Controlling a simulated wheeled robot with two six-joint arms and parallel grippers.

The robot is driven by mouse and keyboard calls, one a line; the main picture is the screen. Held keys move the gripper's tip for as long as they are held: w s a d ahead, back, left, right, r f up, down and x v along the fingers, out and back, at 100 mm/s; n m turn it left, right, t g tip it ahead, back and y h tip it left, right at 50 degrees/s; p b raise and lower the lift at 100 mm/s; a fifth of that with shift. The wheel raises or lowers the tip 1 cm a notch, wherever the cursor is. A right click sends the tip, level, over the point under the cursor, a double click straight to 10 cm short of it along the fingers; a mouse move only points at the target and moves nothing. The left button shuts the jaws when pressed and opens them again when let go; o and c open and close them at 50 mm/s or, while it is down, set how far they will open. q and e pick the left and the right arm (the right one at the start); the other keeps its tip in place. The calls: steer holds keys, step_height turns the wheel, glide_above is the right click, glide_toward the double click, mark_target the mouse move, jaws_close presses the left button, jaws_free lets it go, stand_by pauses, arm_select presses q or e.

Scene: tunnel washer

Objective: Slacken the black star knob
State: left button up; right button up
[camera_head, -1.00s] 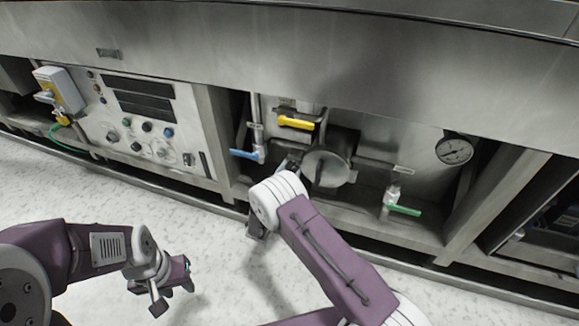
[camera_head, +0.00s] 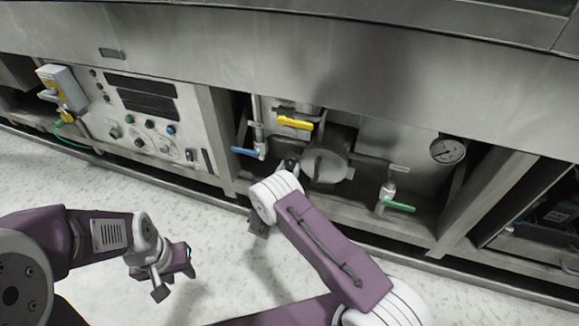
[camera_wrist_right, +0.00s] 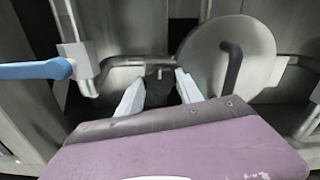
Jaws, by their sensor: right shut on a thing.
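The black star knob (camera_wrist_right: 160,85) shows in the right wrist view as a dark piece between the two pale fingers of my right gripper (camera_wrist_right: 158,90). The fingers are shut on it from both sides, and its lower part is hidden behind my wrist. In the head view, my right gripper (camera_head: 291,168) reaches into the open bay just left of the round metal cover, and the knob is mostly hidden there by my own arm. My left gripper (camera_head: 184,262) hangs over the floor at lower left, away from the machine; its jaw opening is too small to judge.
The round cover with a bar handle (camera_wrist_right: 228,60) is close right of the right gripper. A blue lever (camera_wrist_right: 35,70) is to the left. A yellow lever (camera_head: 295,123), a green lever (camera_head: 399,206) and a gauge (camera_head: 448,149) share the bay. The floor (camera_head: 90,190) is clear.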

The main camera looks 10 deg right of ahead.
stand_by(0.4)
steer(key=o, duration=1.4)
steer(key=shift+c, duration=0.2)
steer(key=p+v, duration=0.4)
steer(key=v, duration=0.5)
